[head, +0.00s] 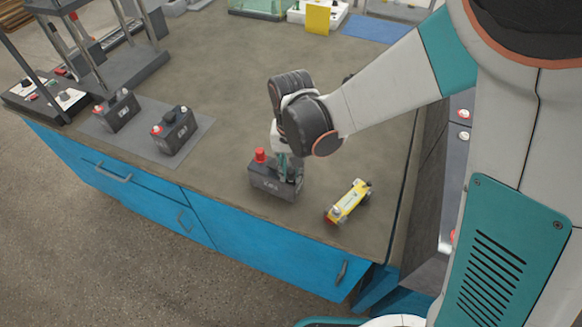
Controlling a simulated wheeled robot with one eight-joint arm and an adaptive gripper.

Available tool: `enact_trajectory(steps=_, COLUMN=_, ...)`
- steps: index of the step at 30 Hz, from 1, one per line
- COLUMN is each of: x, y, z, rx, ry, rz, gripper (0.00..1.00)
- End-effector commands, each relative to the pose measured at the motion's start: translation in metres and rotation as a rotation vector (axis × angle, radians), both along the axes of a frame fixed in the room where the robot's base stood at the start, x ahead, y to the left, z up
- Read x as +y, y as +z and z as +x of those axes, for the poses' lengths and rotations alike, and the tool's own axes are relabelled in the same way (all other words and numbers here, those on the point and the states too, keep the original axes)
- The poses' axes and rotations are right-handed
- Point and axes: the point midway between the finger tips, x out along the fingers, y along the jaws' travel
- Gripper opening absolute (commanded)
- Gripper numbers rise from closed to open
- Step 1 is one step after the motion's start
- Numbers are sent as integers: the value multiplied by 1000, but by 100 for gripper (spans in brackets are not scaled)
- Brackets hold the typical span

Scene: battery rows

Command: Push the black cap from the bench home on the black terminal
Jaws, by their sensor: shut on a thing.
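A dark grey battery (273,188) stands near the front edge of the bench (232,120). A red cap (260,155) stands up at its left end. My gripper (289,174) points down over the right end of the battery, where the black terminal is hidden behind the fingers. The gripper is shut on a small dark thing, which looks like the black cap. I cannot tell how far down the cap sits on the terminal.
Two more batteries (172,131) (116,110) stand on a grey mat (194,144) at left. A metal-post stand (125,70) is at back left. The middle of the bench is clear.

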Motion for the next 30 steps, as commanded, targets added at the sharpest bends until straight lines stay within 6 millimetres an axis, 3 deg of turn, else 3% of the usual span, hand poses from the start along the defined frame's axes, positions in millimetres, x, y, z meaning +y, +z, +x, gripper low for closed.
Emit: enact_trajectory(steps=30, x=0, y=-9, z=0, rx=0, ry=0, rz=0, gripper=11)
